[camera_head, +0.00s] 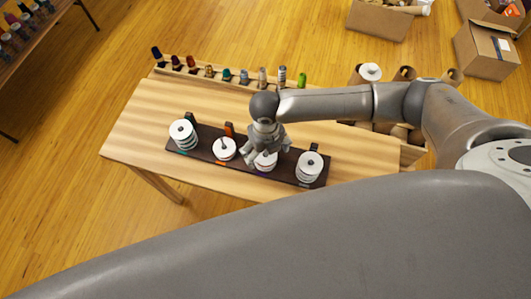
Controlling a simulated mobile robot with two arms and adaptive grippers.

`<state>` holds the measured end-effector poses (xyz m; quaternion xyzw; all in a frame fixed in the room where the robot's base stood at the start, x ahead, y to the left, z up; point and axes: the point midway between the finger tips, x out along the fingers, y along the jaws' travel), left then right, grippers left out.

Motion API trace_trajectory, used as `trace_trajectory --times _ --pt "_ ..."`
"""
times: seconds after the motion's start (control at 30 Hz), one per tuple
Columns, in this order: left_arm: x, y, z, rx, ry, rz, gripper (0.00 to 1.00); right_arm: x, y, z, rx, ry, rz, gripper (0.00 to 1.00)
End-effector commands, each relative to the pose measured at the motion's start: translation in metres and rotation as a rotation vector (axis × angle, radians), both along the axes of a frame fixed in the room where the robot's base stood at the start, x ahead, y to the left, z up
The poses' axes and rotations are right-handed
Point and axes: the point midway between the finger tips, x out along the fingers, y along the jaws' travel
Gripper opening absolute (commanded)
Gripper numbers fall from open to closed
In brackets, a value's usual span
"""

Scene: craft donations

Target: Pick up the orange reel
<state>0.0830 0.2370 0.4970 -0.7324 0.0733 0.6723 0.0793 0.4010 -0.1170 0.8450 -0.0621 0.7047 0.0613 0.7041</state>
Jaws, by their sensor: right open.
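A small brown-orange reel (209,71) stands in the wooden rack (235,84) along the table's back edge, among reels of other colours. It is too small to tell whether it is the orange reel. My left gripper is not in view.
The wooden table (137,127) is bare left of the board. Other white stacks (183,133) stand at the board's left and right (309,166) ends. My right arm crosses the table's right side. Cardboard boxes (486,50) stand on the floor at the upper right.

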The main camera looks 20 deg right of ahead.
Motion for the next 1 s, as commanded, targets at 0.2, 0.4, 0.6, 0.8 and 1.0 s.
trace_trajectory --times 0.2,0.4,0.6,0.8,1.0 --pt "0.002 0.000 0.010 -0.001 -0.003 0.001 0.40 0.001 -0.001 -0.026 0.001 0.002 -0.001 0.88" --pt "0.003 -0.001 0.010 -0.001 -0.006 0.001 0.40 0.001 -0.001 -0.033 0.002 0.000 0.001 0.88" --pt "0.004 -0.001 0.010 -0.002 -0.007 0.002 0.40 0.001 -0.001 -0.033 0.001 0.000 0.000 0.79" --pt "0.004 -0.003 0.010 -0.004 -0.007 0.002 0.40 0.001 -0.002 -0.032 0.001 0.000 0.000 0.53" --pt "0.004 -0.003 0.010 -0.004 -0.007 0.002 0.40 0.001 -0.002 -0.032 0.001 0.000 0.000 0.45"
